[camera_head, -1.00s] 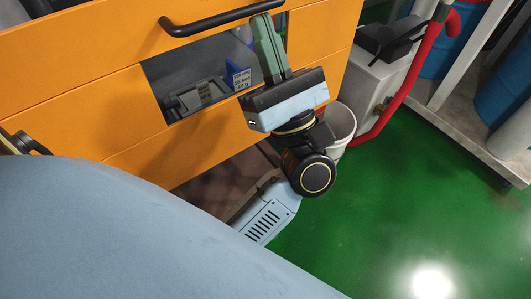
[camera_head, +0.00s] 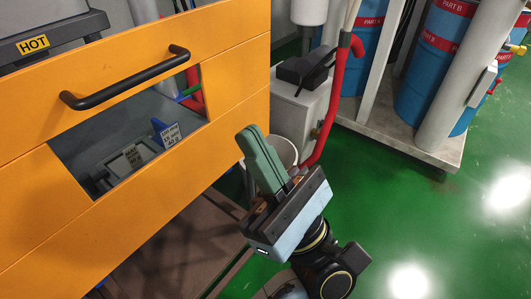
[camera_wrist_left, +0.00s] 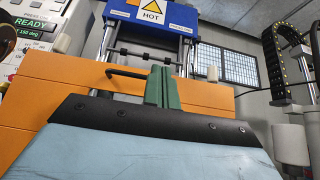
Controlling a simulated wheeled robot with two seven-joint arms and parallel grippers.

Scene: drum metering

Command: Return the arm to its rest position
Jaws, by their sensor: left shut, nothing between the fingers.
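My left gripper (camera_head: 262,160) has green fingers that are shut with nothing between them. It hangs in front of the right end of an orange cabinet front (camera_head: 110,225), apart from the black handle (camera_head: 125,78). In the left wrist view its shut fingers (camera_wrist_left: 162,88) point up toward the orange front (camera_wrist_left: 60,130). My left arm comes in from the bottom of the head view. My right gripper is in neither view.
A white bucket (camera_head: 283,151) stands behind my left gripper. A red pipe (camera_head: 328,115) rises beside a grey box (camera_head: 300,105). Blue drums (camera_head: 436,60) stand on a platform at the back right. Green floor (camera_head: 400,220) is open at the right.

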